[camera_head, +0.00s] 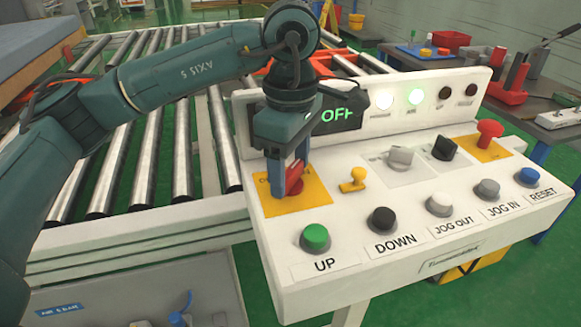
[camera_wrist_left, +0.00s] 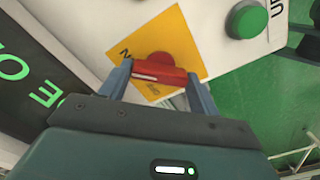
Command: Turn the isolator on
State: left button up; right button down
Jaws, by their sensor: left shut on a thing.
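The isolator is a red rotary handle (camera_head: 294,181) on a yellow plate (camera_head: 312,195) at the left end of the white control panel (camera_head: 400,240). My left gripper (camera_head: 291,178) points down over it and is shut on the red handle. In the left wrist view the handle's red bar (camera_wrist_left: 158,75) spans between the two fingers, with its round red base behind it. The lettering on the plate is partly covered. A dark display (camera_head: 340,114) shows green letters that read as OFF, its left part hidden by my gripper. My right gripper is not in view.
Close to the isolator are a yellow key switch (camera_head: 354,180) and the green UP button (camera_head: 315,238). A red mushroom button (camera_head: 489,133) sits at the panel's right end. A roller conveyor (camera_head: 150,150) lies behind and left of the panel.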

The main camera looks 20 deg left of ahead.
aim_at(290, 170)
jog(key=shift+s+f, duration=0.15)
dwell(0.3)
pick_arm(q)
jog(key=o, duration=1)
jog(key=shift+r, duration=0.3)
notch_tip(290, 170, up, 13)
jog(key=shift+f+p, duration=0.2)
jog(key=shift+p, duration=0.85)
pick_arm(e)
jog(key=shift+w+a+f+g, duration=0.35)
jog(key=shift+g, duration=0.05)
